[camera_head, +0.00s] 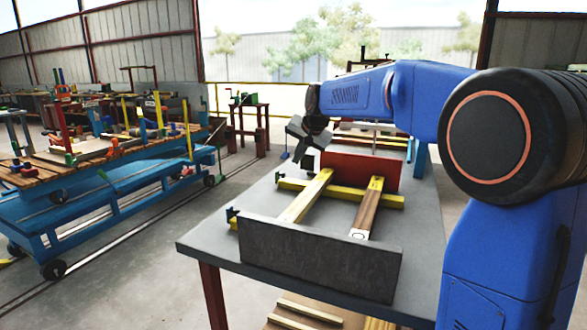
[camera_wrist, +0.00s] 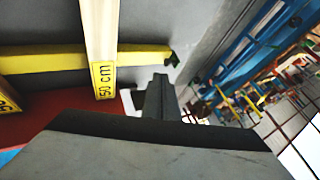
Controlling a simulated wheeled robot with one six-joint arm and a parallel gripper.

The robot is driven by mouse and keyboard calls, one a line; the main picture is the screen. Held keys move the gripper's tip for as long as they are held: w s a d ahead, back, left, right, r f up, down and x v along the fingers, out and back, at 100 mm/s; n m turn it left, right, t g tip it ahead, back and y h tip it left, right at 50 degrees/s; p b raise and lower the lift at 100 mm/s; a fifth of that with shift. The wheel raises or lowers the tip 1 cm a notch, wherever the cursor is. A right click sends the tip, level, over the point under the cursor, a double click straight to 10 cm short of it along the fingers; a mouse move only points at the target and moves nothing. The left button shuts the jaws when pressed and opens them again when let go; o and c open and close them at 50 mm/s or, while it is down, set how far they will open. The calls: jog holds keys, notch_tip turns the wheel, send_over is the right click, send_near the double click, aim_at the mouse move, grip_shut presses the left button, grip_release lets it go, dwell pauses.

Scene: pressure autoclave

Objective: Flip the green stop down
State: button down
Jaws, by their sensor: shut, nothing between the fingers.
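A small dark green stop (camera_wrist: 173,60) sits at the end of a yellow bar (camera_wrist: 45,58) in the wrist view. In the head view a small dark piece (camera_head: 278,177) shows at the left end of the far yellow bar (camera_head: 390,201); its colour is hard to tell there. My gripper (camera_head: 300,155) is above the table's far left part, near that bar end. In the wrist view my gripper (camera_wrist: 160,85) is shut and empty, just below the stop in the picture. They look apart, but I cannot tell the exact gap.
Wooden bars, one marked 50 cm (camera_wrist: 104,78), lie across the yellow bars. A red plate (camera_head: 365,170) stands at the back and a dark grey plate (camera_head: 320,260) at the front of the grey table (camera_head: 200,240). A blue cart (camera_head: 110,205) stands left, across open floor.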

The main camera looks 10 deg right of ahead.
jog(key=x, duration=0.9)
jog(key=shift+w+f, duration=0.25)
jog(key=shift+a, duration=0.1)
